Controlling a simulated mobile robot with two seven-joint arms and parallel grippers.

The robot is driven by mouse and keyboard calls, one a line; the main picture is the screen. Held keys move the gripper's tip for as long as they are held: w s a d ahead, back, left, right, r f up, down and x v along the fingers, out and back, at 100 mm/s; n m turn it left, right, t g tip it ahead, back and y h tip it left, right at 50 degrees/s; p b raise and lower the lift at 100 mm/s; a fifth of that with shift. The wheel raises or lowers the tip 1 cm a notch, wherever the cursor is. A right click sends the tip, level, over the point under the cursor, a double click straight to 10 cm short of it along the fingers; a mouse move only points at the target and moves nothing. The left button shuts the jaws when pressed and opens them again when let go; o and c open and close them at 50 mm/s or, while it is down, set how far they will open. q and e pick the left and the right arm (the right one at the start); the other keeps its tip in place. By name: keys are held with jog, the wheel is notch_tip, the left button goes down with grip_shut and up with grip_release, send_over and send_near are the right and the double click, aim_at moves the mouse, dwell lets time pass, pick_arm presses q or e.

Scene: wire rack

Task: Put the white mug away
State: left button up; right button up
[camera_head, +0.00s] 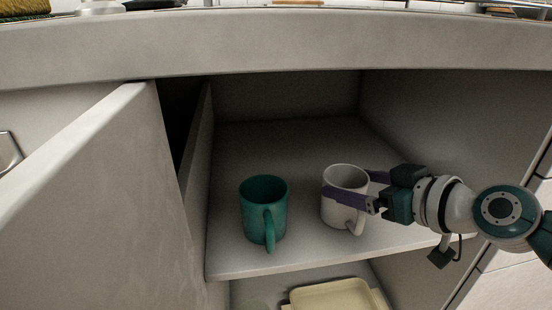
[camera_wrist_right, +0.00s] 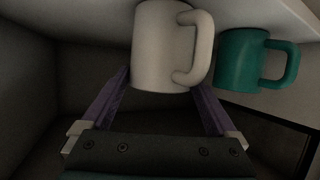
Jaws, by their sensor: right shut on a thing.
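The white mug (camera_head: 344,205) is inside the open cabinet, upright at the right part of the upper shelf (camera_head: 300,258). Its handle faces the front. My right gripper (camera_head: 350,187) reaches in from the right, its two purple fingers on either side of the mug, shut on it. In the right wrist view the white mug (camera_wrist_right: 160,45) sits between the fingers (camera_wrist_right: 163,82). I cannot tell whether its base rests on the shelf or is just above it. My left gripper is not in view.
A teal mug (camera_head: 262,212) stands on the same shelf to the left, a small gap away. The open door (camera_head: 100,200) is at the left. A cream tray (camera_head: 330,295) lies on the level below. The shelf behind the mugs is clear. The countertop (camera_head: 280,38) overhangs above.

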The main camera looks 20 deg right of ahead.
jog(key=shift+r, duration=0.1)
jog(key=shift+w, duration=0.1)
jog(key=shift+f, duration=0.2)
jog(key=o, duration=1.3)
